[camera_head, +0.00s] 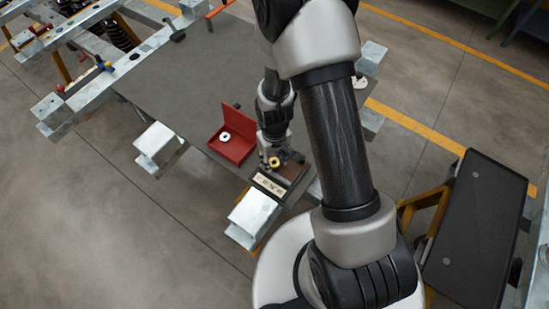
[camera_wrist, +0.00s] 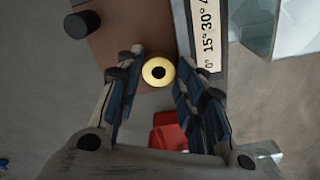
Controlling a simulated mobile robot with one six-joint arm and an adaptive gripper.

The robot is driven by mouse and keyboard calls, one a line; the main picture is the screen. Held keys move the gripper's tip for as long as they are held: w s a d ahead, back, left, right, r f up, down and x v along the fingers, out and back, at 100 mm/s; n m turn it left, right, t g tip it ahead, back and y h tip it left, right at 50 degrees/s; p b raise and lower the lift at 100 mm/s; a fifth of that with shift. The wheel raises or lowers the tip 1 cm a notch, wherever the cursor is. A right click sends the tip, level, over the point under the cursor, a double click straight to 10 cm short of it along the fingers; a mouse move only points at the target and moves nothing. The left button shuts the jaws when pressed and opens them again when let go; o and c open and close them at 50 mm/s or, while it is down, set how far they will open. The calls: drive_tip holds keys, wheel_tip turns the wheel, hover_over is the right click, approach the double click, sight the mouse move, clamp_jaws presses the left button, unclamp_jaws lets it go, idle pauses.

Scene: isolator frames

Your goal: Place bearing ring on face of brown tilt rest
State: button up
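The bearing ring, a yellow ring with a dark hole, shows in the wrist view (camera_wrist: 149,81) and in the head view (camera_head: 274,162). My gripper (camera_wrist: 158,70) has a finger on each side of the ring, and both fingertips appear to touch its rim. The brown face of the tilt rest (camera_wrist: 112,42) lies behind the ring in the wrist view. Whether the ring touches that face, I cannot tell. In the head view the tilt rest (camera_head: 292,170) is partly hidden by my arm. Its pale angle scale (camera_wrist: 209,38) runs along one side.
An open red box (camera_head: 233,148) with a whitish ring (camera_head: 225,137) stands left of my gripper on the grey table (camera_head: 190,85). A dark cylinder (camera_wrist: 82,23) shows beside the brown face. Metal beam ends (camera_head: 160,145) stick out along the table's near edge.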

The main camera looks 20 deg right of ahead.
drive_tip(key=o, duration=0.4)
drive_tip(key=shift+s+f, duration=0.1)
drive_tip(key=shift+f, duration=0.4)
drive_tip(key=shift+c, duration=0.2)
drive_tip(key=shift+d+r, duration=0.1)
drive_tip(key=shift+r, duration=0.05)
wheel_tip(320, 180, up, 13)
drive_tip(key=p, duration=0.5)
wheel_tip(320, 180, up, 9)
drive_tip(key=t, duration=0.1)
hover_over(274, 162)
drive_tip(key=s+r+m+t, duration=0.2)
drive_tip(key=s+r+t, duration=0.1)
drive_tip(key=s+r, duration=1.2)
wheel_tip(274, 162, up, 3)
drive_tip(key=shift+s+r, duration=0.15)
